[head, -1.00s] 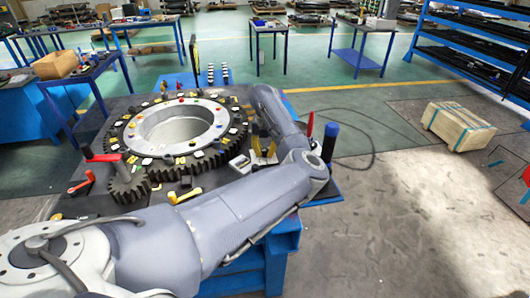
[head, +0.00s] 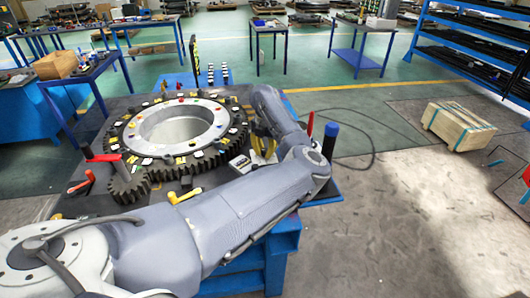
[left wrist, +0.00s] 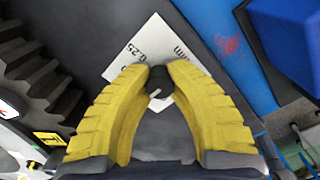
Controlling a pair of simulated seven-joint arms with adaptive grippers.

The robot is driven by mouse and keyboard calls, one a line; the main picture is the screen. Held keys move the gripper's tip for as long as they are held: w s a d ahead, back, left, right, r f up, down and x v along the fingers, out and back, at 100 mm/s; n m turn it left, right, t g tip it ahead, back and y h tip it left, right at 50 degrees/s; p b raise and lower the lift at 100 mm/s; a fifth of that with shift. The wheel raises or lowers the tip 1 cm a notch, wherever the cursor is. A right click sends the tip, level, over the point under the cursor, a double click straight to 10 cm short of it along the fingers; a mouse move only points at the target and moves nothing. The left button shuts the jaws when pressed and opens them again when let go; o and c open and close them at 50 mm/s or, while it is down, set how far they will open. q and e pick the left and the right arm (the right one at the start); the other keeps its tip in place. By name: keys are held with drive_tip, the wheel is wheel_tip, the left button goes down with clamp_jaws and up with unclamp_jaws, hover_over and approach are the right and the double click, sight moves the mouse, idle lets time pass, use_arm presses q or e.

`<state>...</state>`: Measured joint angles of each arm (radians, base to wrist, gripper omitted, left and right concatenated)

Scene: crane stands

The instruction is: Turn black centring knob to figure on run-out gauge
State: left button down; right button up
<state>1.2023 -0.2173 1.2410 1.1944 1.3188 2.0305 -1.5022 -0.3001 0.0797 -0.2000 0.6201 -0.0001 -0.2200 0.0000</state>
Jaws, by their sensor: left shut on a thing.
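In the left wrist view the two yellow fingers of my left gripper (left wrist: 159,84) are closed around a small black knob (left wrist: 160,80) with a light pointer mark. Behind it a white card (left wrist: 140,48) reads "0.25" and "mm". In the head view the yellow fingers (head: 263,150) show beside the big gear ring (head: 128,136), and my forearm and wrist hide part of the stand; the knob cannot be made out there. A tall narrow black panel with yellow marks (head: 194,52) stands behind the ring; I cannot tell if it is the run-out gauge. My right gripper is not in view.
A small pinion gear (head: 128,184) and a red crank handle (head: 103,157) are left of my arm. A blue-topped post (head: 330,141) stands right of my wrist. A wooden crate (head: 458,126) lies on the floor at the right.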

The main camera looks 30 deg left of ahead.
sight(265, 150)
use_arm(q)
drive_tip(key=shift+s+d+f, duration=0.1)
drive_tip(key=shift+f, duration=0.15)
drive_tip(key=c, duration=1.1)
unclamp_jaws()
drive_tip(key=shift+r, duration=0.15)
wheel_tip(265, 150, up, 12)
